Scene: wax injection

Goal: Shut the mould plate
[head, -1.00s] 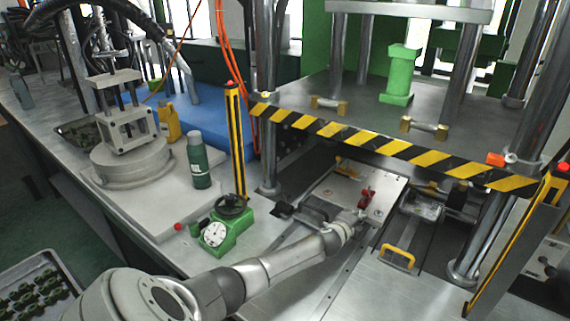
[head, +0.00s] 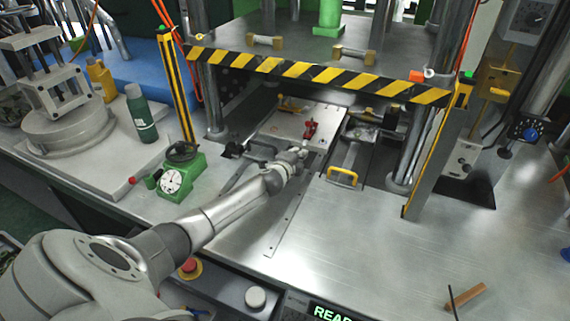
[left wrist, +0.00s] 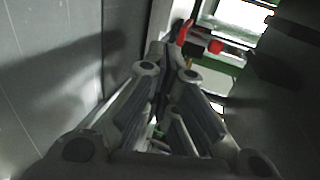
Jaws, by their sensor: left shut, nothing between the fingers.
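The mould plate (head: 290,123) is a flat, light-grey metal plate with a red toggle clamp (head: 310,130), under the press in the head view. It looks level; whether a gap remains beneath it is unclear. Contact with the plate cannot be told. My right gripper is not in view.
A striped yellow-black guard (head: 320,74) crosses above the plate, between posts. A yellow handle (head: 342,177) lies right of my arm. A green dial gauge (head: 182,175) and green bottle (head: 141,113) stand left. The bench at right is mostly clear, with a wooden stick (head: 466,296).

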